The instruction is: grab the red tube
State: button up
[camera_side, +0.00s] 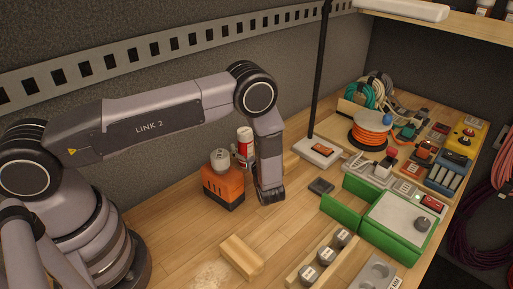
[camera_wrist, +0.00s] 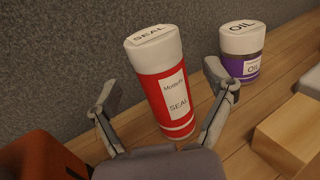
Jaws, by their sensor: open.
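The red tube (camera_wrist: 158,92) has a white cap and a white label reading SEAL. It stands upright against the grey wall and fills the middle of the wrist view. In the side view the tube (camera_side: 245,147) shows beside my wrist, its lower part partly hidden. My gripper (camera_wrist: 163,97) is open, with one finger to the left of the tube and one to the right. Gaps show between both fingers and the tube. In the side view my gripper is mostly hidden behind the wrist.
An orange device (camera_side: 222,187) with a grey knob stands close to my gripper; its edge shows at lower left in the wrist view. A purple-labelled OIL bottle (camera_wrist: 243,52) stands right of the tube. Wooden blocks (camera_wrist: 291,135) lie further right. Bare wooden bench lies between.

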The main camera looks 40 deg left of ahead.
jog(key=shift+x, duration=1.45)
jog(key=c, duration=1.3)
